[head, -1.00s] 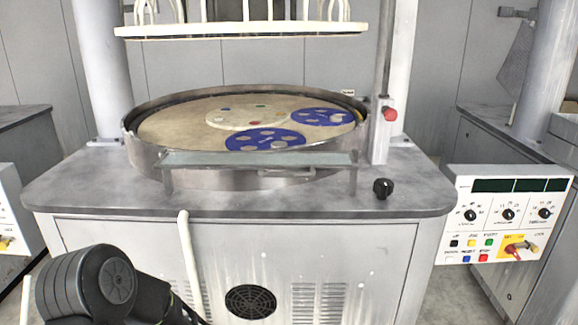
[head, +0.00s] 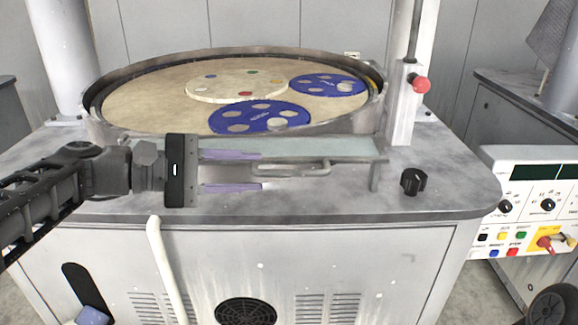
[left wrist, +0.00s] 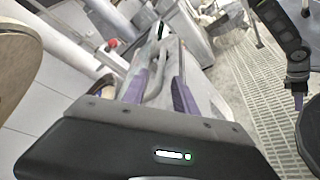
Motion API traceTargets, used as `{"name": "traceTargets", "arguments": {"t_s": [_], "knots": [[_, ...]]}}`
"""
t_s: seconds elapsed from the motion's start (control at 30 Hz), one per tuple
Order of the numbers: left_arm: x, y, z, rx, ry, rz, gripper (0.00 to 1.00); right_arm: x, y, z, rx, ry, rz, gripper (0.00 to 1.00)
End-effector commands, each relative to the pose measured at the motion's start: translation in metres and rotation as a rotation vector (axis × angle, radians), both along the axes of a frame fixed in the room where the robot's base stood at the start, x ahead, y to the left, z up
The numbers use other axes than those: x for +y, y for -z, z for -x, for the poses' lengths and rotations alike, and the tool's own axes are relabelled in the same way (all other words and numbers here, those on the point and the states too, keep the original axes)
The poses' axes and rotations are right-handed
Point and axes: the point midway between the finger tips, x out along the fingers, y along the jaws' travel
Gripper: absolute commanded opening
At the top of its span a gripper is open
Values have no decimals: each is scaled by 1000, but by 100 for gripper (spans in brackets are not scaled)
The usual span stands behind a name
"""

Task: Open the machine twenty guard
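The guard (head: 355,148) is a low, clear greenish panel across the front of the round platen. It carries a grey bar handle (head: 300,172) and stands lowered in front of the rim. My left gripper (head: 262,171) is open, with its purple fingers pointing right at the handle's left end. In the left wrist view, the handle (left wrist: 157,82) shows between the spread fingers, nearer the left one; contact cannot be told. My right gripper (left wrist: 298,85) seems to show at the right edge of the left wrist view, its fingers too small to judge. No machine number is readable.
The platen (head: 150,100) holds blue carrier discs (head: 260,116). A black knob (head: 413,181) and a post with a red button (head: 420,84) stand right of the guard. A control panel (head: 530,210) hangs at the right. A white hose (head: 165,260) runs down the front.

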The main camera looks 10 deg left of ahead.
Motion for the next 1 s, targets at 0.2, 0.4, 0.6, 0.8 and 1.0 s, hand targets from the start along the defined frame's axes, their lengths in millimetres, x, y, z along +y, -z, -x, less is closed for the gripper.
{"name": "traceTargets", "arguments": {"t_s": [0.2, 0.4, 0.6, 0.8, 1.0], "knots": [[0, 1, 0, 1, 0, -1, 34, 0, 0, 0, 1, 0, 0, 36], [-5, 2, -4, 1, 0, -1, 34, 0, 0, 0, 1, 0, 0, 36], [-26, 8, -17, 4, 3, -1, 34, 0, -2, 0, 1, 0, 0, 36], [-51, 15, -34, 2, 1, -1, 34, 0, -3, 0, 0, 0, 0, 36], [-63, 18, -42, 2, -1, -1, 34, 0, -4, 0, 1, 0, 0, 36]]}}
